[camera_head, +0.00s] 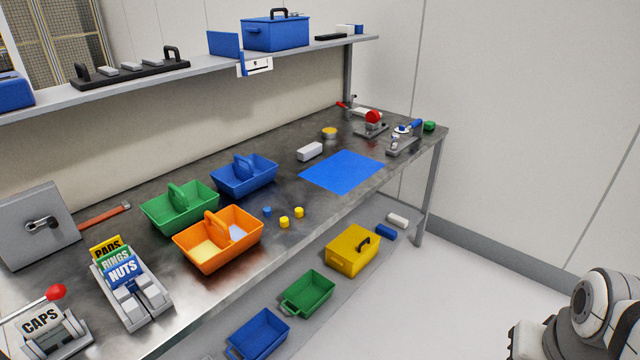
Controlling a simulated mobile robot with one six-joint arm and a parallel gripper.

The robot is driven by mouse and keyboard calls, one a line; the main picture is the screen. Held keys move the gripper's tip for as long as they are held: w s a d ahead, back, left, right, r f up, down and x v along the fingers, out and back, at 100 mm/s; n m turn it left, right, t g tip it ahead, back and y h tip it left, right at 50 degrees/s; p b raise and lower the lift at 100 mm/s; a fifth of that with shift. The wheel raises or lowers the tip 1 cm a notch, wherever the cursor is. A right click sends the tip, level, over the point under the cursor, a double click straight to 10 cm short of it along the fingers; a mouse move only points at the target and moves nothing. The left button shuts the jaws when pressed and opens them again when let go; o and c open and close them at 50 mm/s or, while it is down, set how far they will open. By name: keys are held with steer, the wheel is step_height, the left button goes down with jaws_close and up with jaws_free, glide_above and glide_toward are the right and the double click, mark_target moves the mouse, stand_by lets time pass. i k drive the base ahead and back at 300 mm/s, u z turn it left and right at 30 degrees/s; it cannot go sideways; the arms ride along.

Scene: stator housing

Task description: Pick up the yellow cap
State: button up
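Two small yellow pieces that look like caps stand on the grey metal workbench (300,245). One yellow cap (284,222) is nearer the front edge, just right of the orange tote. The other yellow cap (299,212) is a little farther right and back. I cannot tell which one the task means. A small blue piece (267,211) lies to their left. Part of my white arm shows at the lower right, well away from the bench; my gripper is not in view.
Orange (250,243), green (150,209) and blue (219,177) totes stand left of the caps. A blue mat (342,171) and white block (310,151) lie behind right. A CAPS dispenser (45,325) is at lower left. Bins sit below; a shelf runs above.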

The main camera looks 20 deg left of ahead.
mark_target(284, 221)
steer(key=u, duration=0.65)
steer(key=i, duration=1.05)
steer(key=u, duration=0.6)
steer(key=k, duration=0.9)
steer(key=u, duration=0.15)
steer(key=i, duration=1.4)
steer(key=z, duration=0.05)
